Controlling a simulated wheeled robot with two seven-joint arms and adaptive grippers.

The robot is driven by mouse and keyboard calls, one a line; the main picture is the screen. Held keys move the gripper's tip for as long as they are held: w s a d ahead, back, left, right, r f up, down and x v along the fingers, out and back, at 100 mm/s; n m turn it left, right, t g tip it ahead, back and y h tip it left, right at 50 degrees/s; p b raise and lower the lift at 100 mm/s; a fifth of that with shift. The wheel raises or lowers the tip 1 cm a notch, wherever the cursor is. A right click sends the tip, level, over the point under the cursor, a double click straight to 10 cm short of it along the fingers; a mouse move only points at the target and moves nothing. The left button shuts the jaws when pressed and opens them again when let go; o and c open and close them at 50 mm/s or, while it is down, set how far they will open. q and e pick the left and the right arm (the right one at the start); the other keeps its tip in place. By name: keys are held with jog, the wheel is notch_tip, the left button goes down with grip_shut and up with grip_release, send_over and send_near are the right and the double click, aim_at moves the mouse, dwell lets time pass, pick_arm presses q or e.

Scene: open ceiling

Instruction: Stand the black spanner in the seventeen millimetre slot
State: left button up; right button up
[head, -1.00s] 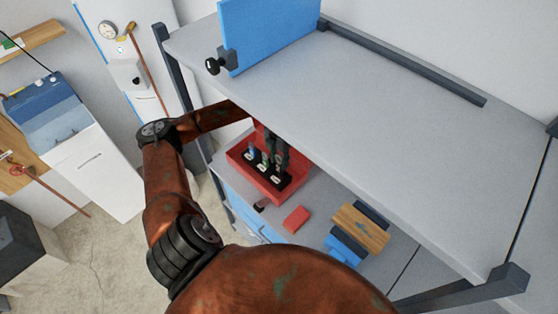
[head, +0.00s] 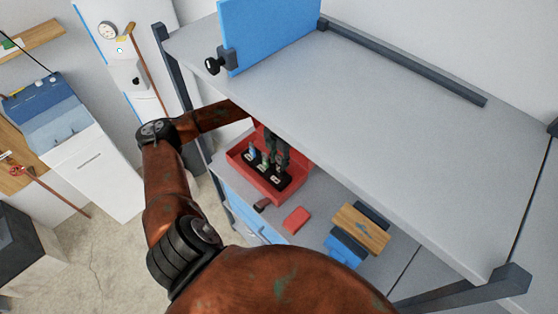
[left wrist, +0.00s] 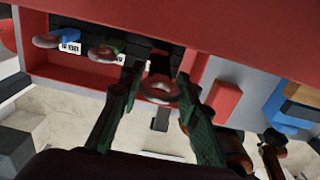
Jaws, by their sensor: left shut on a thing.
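My left gripper (head: 277,157) is under the upper shelf, over the black slotted rack (head: 265,177) in the red tray (head: 240,161). In the left wrist view its two dark green fingers (left wrist: 157,82) are shut on the black spanner (left wrist: 160,62), whose pale ring end (left wrist: 160,90) faces the camera. The spanner's lower end is hidden, so I cannot tell whether it is inside a slot. My right gripper is out of view.
The grey upper shelf (head: 390,120) overhangs the tray. A red block (head: 296,218), a small dark red piece (head: 262,205) and a wood-topped blue object (head: 360,228) lie on the lower surface. A dark post (head: 178,80) stands left.

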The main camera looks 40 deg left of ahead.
aim_at(279, 163)
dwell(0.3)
pick_arm(q)
jog(key=shift+f+b, duration=1.7)
jog(key=shift+f, duration=0.45)
jog(key=shift+r, duration=0.25)
jog(key=shift+r+p, duration=0.85)
jog(key=shift+r, duration=0.7)
jog(key=shift+b, duration=0.45)
dwell(1.0)
jog(key=shift+f+b, duration=1.3)
jog(key=shift+f, duration=0.45)
jog(key=o, duration=1.3)
